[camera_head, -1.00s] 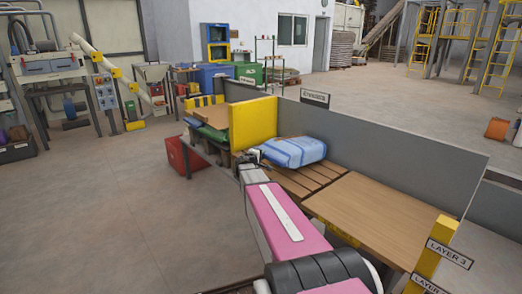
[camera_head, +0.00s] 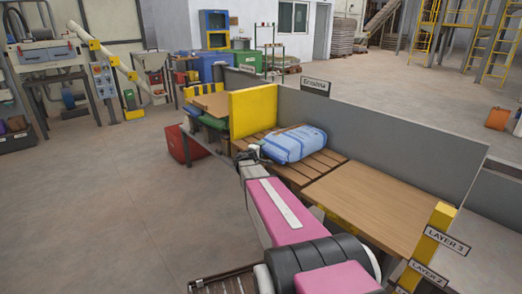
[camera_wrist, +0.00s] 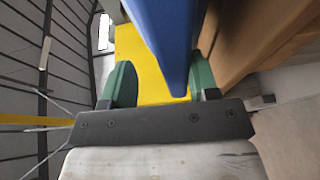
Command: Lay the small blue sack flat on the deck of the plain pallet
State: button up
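The small blue sack (camera_head: 294,144), with pale bands, lies on the slatted brown deck of a pallet (camera_head: 328,160), close to a yellow upright panel. My gripper (camera_head: 247,157) is at the sack's near left end, mostly hidden in the head view behind my pink arm. In the wrist view my gripper's green fingers (camera_wrist: 162,85) are spread apart. The blue sack (camera_wrist: 170,40) reaches down between them, nearer the right finger, with a clear gap to the left finger. Whether the right finger touches it I cannot tell.
The yellow panel (camera_head: 253,113) stands just left of the sack. A grey wall (camera_head: 400,140) runs behind the pallet. A flat wooden board (camera_head: 385,205) lies to the right, beside a yellow post (camera_head: 425,240). A red crate (camera_head: 185,145) is on the floor at left.

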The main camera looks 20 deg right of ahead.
jog(key=v, duration=1.1)
dwell(0.3)
